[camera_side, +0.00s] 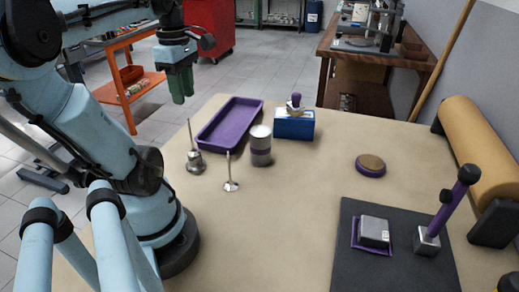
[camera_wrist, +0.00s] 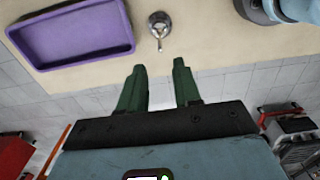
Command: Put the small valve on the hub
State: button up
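A small silver valve (camera_side: 231,184) stands on the table with its thin stem up and its flared head down, in the side view. It does not clearly show in the wrist view. I cannot tell for sure which thing is the hub; a round brown-topped disc with a purple base (camera_side: 371,163) lies at the right middle of the table. My gripper (camera_side: 181,87) is raised past the table's far left edge, well away from the valve. In the wrist view its two green fingers (camera_wrist: 160,78) are apart with nothing between them.
A purple tray (camera_side: 216,145) lies near the left edge. An oil-can-like metal piece with a thin spout (camera_side: 196,163) stands between tray and valve. A grey cylinder (camera_side: 261,156) and a blue box (camera_side: 294,131) stand beyond. A black mat (camera_side: 350,262) holds a block and a purple-handled tool.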

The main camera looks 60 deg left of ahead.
jog(key=w+d+f+m+t, duration=0.3)
jog(key=w+d+m, duration=0.4)
jog(key=d+m, duration=0.3)
jog(key=w+d+f+m+t, duration=0.3)
jog(key=w+d+m, duration=0.5)
jog(key=m, duration=0.9)
jog(key=d+t, duration=0.1)
jog(key=d, duration=0.2)
jog(key=shift+f, duration=0.15)
